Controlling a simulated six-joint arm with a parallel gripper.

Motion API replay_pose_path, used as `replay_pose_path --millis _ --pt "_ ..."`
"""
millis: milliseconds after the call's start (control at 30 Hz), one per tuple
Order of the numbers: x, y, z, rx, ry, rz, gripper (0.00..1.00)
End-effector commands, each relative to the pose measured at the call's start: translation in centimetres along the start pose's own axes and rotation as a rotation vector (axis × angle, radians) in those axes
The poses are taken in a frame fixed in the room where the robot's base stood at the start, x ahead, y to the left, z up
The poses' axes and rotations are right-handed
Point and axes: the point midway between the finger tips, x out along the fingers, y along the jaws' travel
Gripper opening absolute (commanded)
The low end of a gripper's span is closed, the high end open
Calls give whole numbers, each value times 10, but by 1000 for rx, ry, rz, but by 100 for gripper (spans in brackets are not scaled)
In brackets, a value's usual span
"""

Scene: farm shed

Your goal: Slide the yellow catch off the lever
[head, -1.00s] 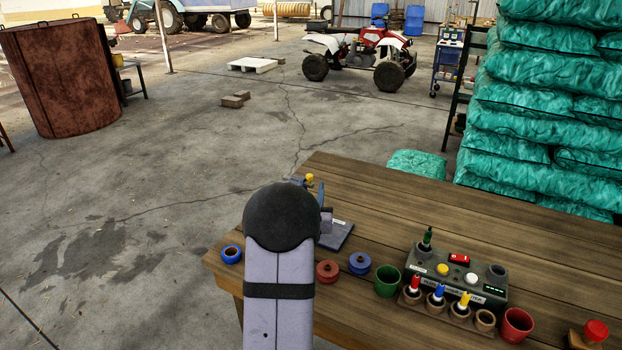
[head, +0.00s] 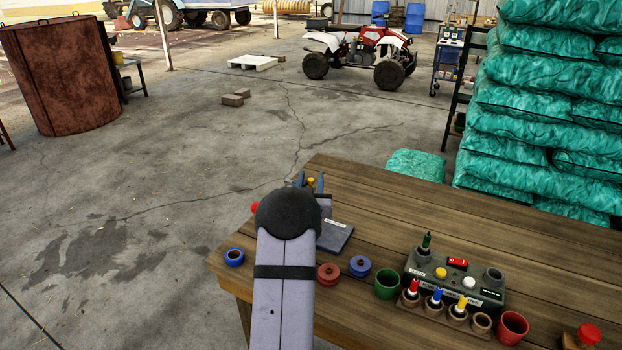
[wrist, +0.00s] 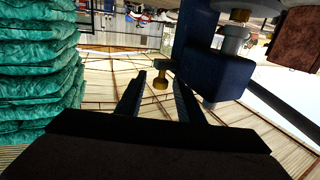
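The yellow catch (head: 310,181) shows at the far left of the bench, on a device with a grey base plate (head: 336,238). In the wrist view the catch (wrist: 160,80) is a small yellow knob between my fingertips, near their ends. My gripper (head: 311,184) is open, one finger on each side of the catch; I cannot tell whether either touches it. A blue block (wrist: 218,70) of the device stands right of the fingers in the wrist view. A red knob (head: 255,207) shows left of my arm; it may be the lever's end. My arm hides most of the device.
A blue ring (head: 234,257), a red spool (head: 328,274), a blue spool (head: 360,266) and a green cup (head: 387,281) stand near my arm. A grey control box (head: 455,275) is farther right. The bench's back right is clear.

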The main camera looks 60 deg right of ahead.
Motion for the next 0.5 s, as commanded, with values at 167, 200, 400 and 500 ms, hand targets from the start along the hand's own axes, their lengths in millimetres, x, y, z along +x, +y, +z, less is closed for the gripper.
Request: replay_pose_path --millis 167,200,400,500 --pt "0 0 0 0 -1 0 34" --pt "0 0 0 0 -1 0 34" --pt "0 0 0 0 -1 0 0" --pt "0 0 0 0 -1 0 0"
